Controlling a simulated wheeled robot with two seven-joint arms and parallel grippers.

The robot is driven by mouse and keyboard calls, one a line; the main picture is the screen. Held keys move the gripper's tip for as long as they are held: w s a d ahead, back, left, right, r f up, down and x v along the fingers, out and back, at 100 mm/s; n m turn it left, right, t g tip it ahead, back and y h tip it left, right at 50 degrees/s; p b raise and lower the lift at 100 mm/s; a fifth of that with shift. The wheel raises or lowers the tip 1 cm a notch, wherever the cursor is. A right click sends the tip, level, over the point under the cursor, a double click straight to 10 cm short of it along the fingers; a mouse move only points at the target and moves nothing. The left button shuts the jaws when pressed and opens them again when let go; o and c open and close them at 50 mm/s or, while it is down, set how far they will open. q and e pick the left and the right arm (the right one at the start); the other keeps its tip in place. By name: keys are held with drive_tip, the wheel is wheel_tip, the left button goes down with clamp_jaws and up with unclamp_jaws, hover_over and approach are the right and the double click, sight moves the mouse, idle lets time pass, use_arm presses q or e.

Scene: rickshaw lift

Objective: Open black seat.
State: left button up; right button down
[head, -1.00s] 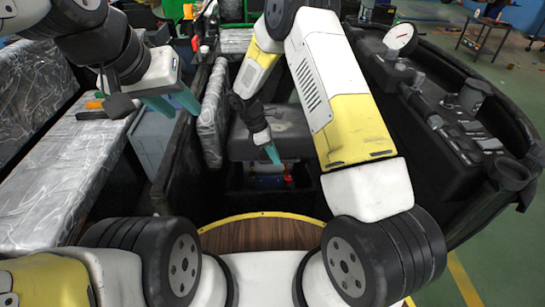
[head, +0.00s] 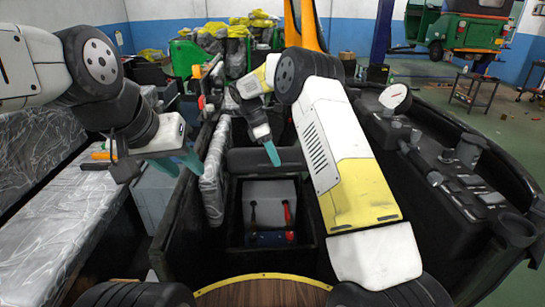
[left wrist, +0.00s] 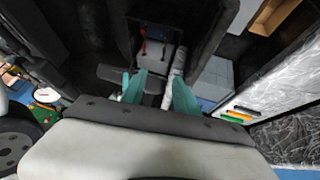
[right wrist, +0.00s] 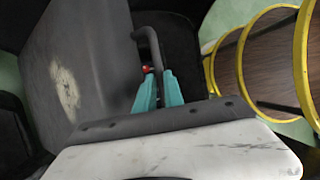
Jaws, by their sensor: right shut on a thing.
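The black seat (head: 246,158) is raised at the back of an open compartment (head: 232,215) in the head view. A grey box (head: 270,195) with red and black leads lies exposed inside. My right gripper (head: 271,153) is above the compartment. In the right wrist view the gripper (right wrist: 158,92) is shut on a dark bar-like handle (right wrist: 140,34) beside the seat panel (right wrist: 85,60), which has a pale worn patch. My left gripper (head: 182,162) is empty, left of the compartment. In the left wrist view its fingers (left wrist: 158,92) are apart.
A grey patterned bench (head: 50,200) stands at the left with a light blue-grey box (head: 153,195) beside it. A dark dashboard (head: 450,165) with a gauge is at the right. A wooden, yellow-edged disc (head: 262,291) is at the front. A green vehicle (head: 468,28) stands far behind.

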use_arm(q)
drive_tip(key=shift+a+f, duration=0.1)
drive_tip(key=c, duration=0.5)
drive_tip(key=w+a+f+m+y, duration=0.1)
drive_tip(key=w+m, duration=0.1)
drive_tip(key=m, duration=0.1)
drive_tip(key=w+a+f+m+g+y, duration=0.1)
drive_tip(key=w+a+f+m+y, duration=0.1)
drive_tip(key=m, duration=0.1)
drive_tip(key=w+a+f+m+y, duration=0.1)
drive_tip(key=w+f+m, duration=0.1)
drive_tip(key=m, duration=0.1)
drive_tip(key=shift+a+f+y, duration=0.15)
drive_tip(key=shift+f+y, duration=0.05)
drive_tip(key=shift+y, duration=0.1)
clamp_jaws()
drive_tip(key=m+t+h, duration=0.2)
drive_tip(key=m+t, duration=0.2)
drive_tip(key=m, duration=2.3)
approach(259, 170)
drive_tip(key=shift+s+f+x, duration=0.1)
drive_tip(key=shift+x, duration=0.7)
drive_tip(key=shift+s+f+x, duration=0.1)
drive_tip(key=shift+f+x, duration=0.05)
drive_tip(key=shift+x, duration=0.6)
drive_tip(key=shift+s+f+x, duration=0.1)
drive_tip(key=shift+s+x, duration=0.05)
drive_tip(key=shift+x, duration=0.65)
